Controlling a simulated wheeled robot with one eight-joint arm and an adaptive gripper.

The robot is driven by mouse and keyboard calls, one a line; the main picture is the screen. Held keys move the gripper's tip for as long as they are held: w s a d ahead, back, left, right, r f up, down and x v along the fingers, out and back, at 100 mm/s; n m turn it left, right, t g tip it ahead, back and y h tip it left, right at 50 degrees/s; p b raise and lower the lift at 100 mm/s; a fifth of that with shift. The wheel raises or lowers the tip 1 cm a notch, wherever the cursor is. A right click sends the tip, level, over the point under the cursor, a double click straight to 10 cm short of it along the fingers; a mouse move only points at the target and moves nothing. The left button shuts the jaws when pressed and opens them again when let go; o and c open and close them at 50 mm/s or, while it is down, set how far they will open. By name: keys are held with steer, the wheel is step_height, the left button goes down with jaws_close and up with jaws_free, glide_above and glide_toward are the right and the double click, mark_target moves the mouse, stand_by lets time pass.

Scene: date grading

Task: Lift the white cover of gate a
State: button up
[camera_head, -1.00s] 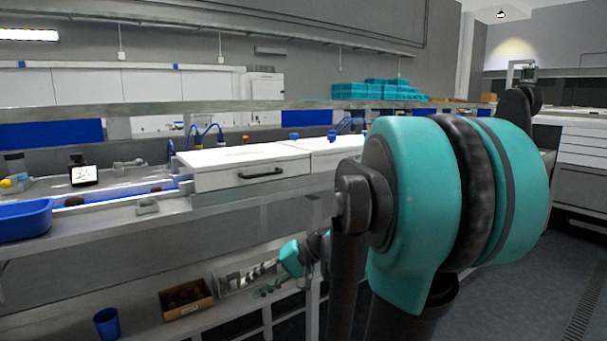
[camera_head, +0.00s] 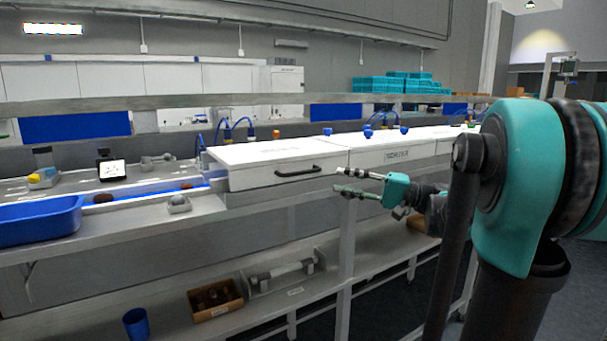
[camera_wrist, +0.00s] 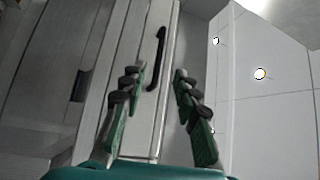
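The white cover (camera_head: 262,152) with a black bar handle (camera_head: 298,171) on its front face sits closed on the bench line in the head view. My gripper (camera_head: 338,181) is open and empty, to the right of the handle and a little below it, with its fingers pointing left. In the wrist view the handle (camera_wrist: 158,60) stands ahead, between and beyond the two green fingers of my gripper (camera_wrist: 158,76). The fingers look apart from the handle and the cover. I cannot read the label on the cover.
Another white cover (camera_head: 400,152) adjoins on the right. A blue tray (camera_head: 40,222) and a small grey device (camera_head: 179,204) are on the bench to the left. A lower shelf holds a brown box (camera_head: 215,299) and a blue cup (camera_head: 136,323).

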mark_target(301, 173)
steer(key=x, duration=1.2)
steer(key=shift+f, duration=0.1)
steer(key=shift+c, duration=0.6)
jaws_close()
